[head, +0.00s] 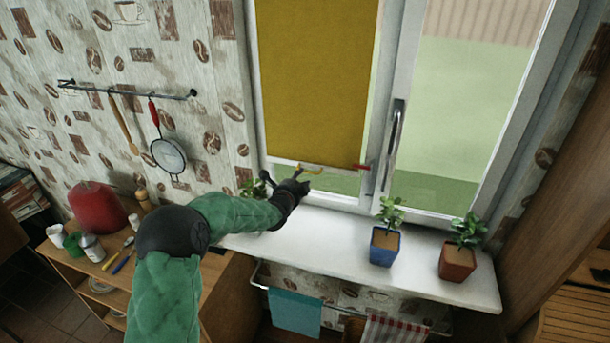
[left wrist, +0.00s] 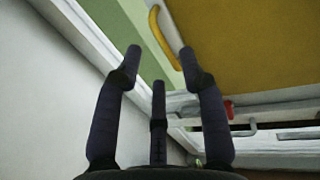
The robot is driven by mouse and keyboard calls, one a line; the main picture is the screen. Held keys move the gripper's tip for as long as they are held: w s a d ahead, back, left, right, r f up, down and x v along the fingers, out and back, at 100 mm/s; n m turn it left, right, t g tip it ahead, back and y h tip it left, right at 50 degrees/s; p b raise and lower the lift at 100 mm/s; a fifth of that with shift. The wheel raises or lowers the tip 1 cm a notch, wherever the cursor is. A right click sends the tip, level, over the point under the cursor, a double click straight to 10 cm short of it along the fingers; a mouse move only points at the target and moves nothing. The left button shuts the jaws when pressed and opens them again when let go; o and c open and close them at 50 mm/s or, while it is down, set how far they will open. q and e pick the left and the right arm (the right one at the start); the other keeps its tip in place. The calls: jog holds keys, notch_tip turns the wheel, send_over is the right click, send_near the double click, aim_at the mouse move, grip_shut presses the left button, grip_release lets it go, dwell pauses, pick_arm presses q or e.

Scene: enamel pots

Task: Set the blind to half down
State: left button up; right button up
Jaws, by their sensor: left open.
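The mustard-yellow blind (head: 315,80) covers most of the left window pane, with a strip of glass bare below it. A yellow pull handle (head: 311,171) is at its lower edge. A red marker (head: 361,166) is at the right side of the pane, near the level of the blind's lower edge. My left gripper (head: 283,178) is open and empty, just left of the pull handle. In the left wrist view, the handle (left wrist: 160,35) shows beyond and between the open fingertips (left wrist: 160,62), apart from them. My right gripper is not in view.
The white sill (head: 340,237) holds a blue-potted plant (head: 385,245) and a red-brown-potted plant (head: 457,260); another plant (head: 252,188) is partly hidden by my left gripper. A grey window handle (head: 394,135) is on the right sash. A rail with utensils (head: 130,90) hangs at left.

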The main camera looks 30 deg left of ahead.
pick_arm(q)
jog(key=shift+x, duration=2.5)
grip_shut()
